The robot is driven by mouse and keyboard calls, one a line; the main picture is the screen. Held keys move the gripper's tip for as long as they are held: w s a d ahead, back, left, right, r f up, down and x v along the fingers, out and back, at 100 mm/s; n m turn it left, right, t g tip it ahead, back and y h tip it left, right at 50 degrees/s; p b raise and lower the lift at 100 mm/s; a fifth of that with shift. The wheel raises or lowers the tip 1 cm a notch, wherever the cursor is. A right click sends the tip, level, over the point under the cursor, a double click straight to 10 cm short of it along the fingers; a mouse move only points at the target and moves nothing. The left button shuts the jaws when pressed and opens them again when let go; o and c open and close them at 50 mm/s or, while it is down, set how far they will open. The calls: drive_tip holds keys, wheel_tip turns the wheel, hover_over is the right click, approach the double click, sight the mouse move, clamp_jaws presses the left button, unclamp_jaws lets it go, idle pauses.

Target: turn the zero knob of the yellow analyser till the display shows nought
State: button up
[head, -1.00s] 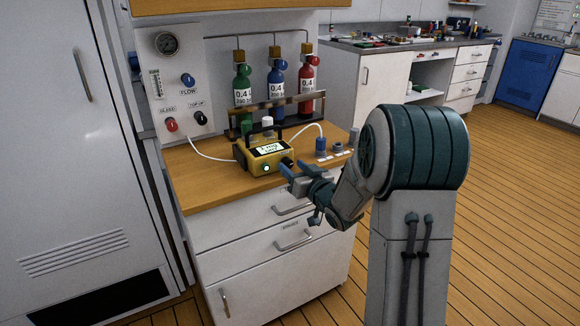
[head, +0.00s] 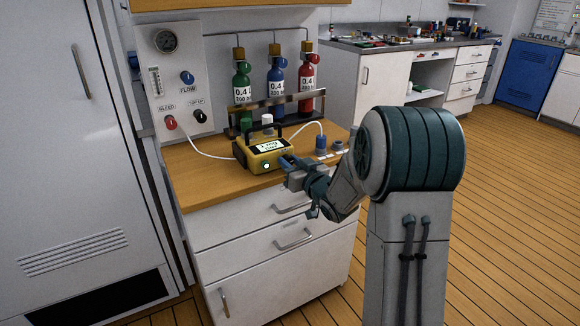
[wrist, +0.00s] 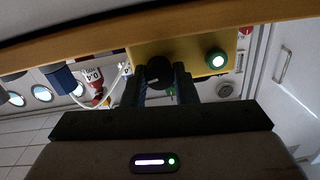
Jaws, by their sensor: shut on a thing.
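The yellow analyser (head: 262,160) stands on the wooden worktop, with a dark handle over it and a lit display (head: 271,147) whose text is too small to read surely. In the wrist view its yellow front (wrist: 190,55) shows a green-lit round button (wrist: 216,59) and the black zero knob (wrist: 159,71). My gripper (wrist: 159,88) has its two fingers on either side of the knob and is shut on it. In the head view my gripper (head: 286,163) is at the analyser's right front corner and hides the knob.
A white tube runs from the analyser to the wall panel (head: 173,85) with its knobs and gauge. Green, blue and red bottles (head: 276,85) stand behind a rail. The front worktop is clear.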

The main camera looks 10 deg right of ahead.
drive_tip(key=n+b, duration=0.2)
drive_tip(key=shift+n+b, duration=0.3)
drive_tip(key=o, duration=1)
drive_tip(key=v, duration=0.7)
drive_tip(key=p+v, duration=0.1)
drive_tip(key=v, duration=0.5)
drive_tip(key=shift+s+d+r+p, duration=0.1)
drive_tip(key=shift+s+r+p, duration=0.1)
drive_tip(key=shift+s+p, duration=0.15)
